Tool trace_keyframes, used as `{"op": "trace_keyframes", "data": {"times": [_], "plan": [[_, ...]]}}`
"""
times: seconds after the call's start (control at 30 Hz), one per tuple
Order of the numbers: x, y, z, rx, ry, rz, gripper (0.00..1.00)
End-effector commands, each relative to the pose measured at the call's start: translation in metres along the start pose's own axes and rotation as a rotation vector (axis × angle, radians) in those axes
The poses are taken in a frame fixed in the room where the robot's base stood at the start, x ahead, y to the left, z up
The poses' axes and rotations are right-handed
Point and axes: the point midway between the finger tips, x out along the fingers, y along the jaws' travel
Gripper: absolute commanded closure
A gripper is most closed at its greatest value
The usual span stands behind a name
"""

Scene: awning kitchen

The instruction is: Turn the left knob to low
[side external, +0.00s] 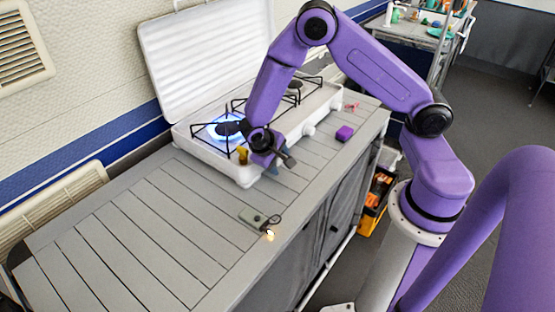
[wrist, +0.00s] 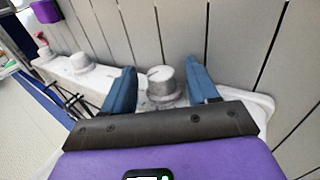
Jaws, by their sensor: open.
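The white two-burner stove (side external: 325,95) stands on the grey slatted counter with its lid raised. Its left burner (side external: 228,128) shows a blue flame. My gripper (side external: 277,166) is at the stove's front left corner and covers the left knob in the side view. In the wrist view my gripper (wrist: 160,69) is open, and the left knob (wrist: 163,82) shows between its two blue fingers. A small gap shows on the knob's right; I cannot tell if the left finger touches it. The knob's marker setting cannot be read.
Another stove knob (side external: 308,130) and a farther one (side external: 337,104) lie along the front. A purple block (side external: 344,133) sits on the counter near them. A small grey device (side external: 254,217) lies near the counter's front edge. The counter's left part is clear.

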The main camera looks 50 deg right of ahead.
Motion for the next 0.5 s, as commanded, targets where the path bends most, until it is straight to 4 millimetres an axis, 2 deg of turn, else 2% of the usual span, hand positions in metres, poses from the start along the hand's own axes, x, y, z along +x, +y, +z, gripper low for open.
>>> {"op": "trace_keyframes", "data": {"times": [0.13, 0.17, 0.3, 0.33, 0.5], "plan": [[-0.0002, -0.0001, -0.0001, 0.000, 0.000, 0.000, 0.41], [-0.0002, -0.0001, -0.0001, 0.000, 0.000, 0.000, 0.48], [-0.0003, -0.0001, 0.0000, 0.000, 0.000, 0.000, 0.93], [-0.0003, -0.0001, 0.0000, 0.000, 0.000, 0.000, 0.97], [-0.0003, -0.0013, 0.0001, -0.003, -0.001, 0.014, 0.97]]}}
